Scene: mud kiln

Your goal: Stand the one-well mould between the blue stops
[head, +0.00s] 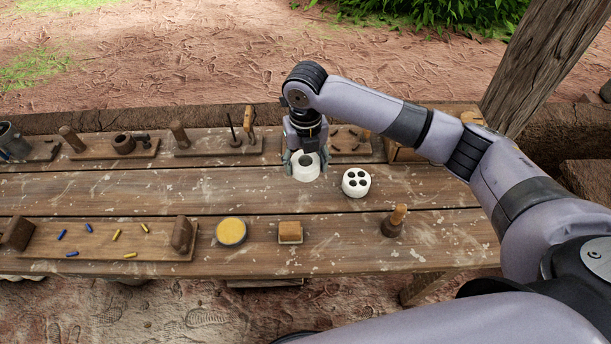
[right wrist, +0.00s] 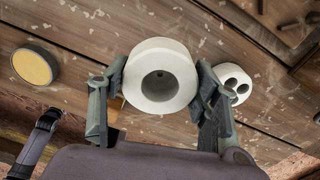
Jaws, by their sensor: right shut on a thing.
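The one-well mould (head: 306,173) is a white round block with one hole in its top. My right gripper (head: 306,162) is shut on it, a finger on each side, over the middle of the table. The right wrist view shows the mould (right wrist: 160,54) between the fingers, well facing the camera. I cannot tell whether its base touches the table. The blue stops (head: 63,234) are small blue pegs on the left part of a wooden board (head: 100,262) at the front left. My left gripper is not in view.
A white mould with several wells (head: 356,182) is close to the right of my gripper. Yellow pegs (head: 115,235) share the board, which has wooden end blocks (head: 182,234). A yellow-topped round tin (head: 231,232), a small wooden block (head: 290,232) and a wooden-handled tool (head: 394,221) stand along the front.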

